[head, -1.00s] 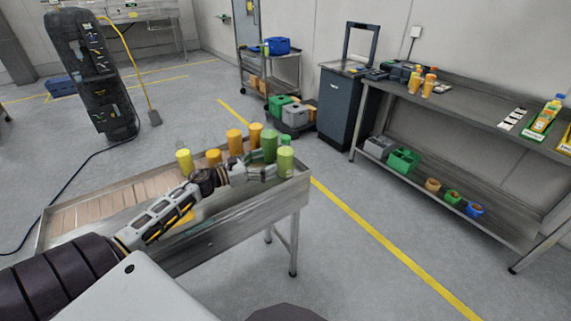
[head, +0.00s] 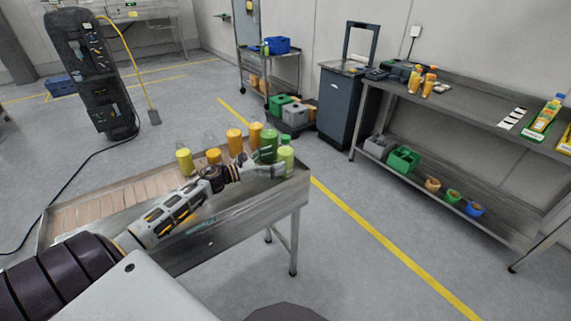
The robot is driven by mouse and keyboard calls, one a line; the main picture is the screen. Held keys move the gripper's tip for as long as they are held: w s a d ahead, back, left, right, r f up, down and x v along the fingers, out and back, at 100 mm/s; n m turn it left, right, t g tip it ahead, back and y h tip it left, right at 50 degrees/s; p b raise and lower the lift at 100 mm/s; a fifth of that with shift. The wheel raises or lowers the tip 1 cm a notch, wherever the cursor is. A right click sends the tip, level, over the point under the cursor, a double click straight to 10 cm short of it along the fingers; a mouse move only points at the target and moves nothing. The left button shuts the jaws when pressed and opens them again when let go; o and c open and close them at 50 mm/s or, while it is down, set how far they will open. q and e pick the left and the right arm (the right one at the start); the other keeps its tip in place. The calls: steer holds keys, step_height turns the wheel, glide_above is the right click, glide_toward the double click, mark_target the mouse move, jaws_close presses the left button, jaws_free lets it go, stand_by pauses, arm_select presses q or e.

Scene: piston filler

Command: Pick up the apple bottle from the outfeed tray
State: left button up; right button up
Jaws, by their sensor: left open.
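The outfeed tray (head: 190,235) is a long metal trough on legs, with bottles at its right end. A light green bottle (head: 287,157), which looks like the apple one, stands upright near the right end. My left gripper (head: 277,162) is open, reaching in from the left with its fingertips at this bottle's left side. I cannot tell whether they touch it. A darker green bottle (head: 269,137) stands just behind the gripper, its lower part hidden. Orange bottles (head: 235,142) and a yellow-green bottle (head: 184,161) stand further left. My right gripper is not in view.
A steel shelf table (head: 470,118) at the right holds orange bottles (head: 428,84) and cards. Its lower shelf holds bins and coloured rolls. A dark cabinet (head: 341,105) and a cart (head: 271,75) stand behind. The floor between tray and shelf is clear.

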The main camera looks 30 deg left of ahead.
mark_target(278, 158)
arm_select(q)
steer(key=shift+w, duration=0.1)
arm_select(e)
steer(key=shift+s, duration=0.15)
arm_select(q)
steer(key=shift+w+d, duration=0.3)
steer(key=shift+w, duration=0.3)
steer(key=shift+w+d, duration=0.25)
steer(key=shift+w, duration=0.25)
steer(key=shift+w+d+p, duration=0.25)
steer(key=shift+w+p, duration=0.05)
steer(key=shift+w, duration=0.15)
steer(key=shift+w+d, duration=0.35)
steer(key=shift+w, duration=0.3)
steer(key=c, duration=1.5)
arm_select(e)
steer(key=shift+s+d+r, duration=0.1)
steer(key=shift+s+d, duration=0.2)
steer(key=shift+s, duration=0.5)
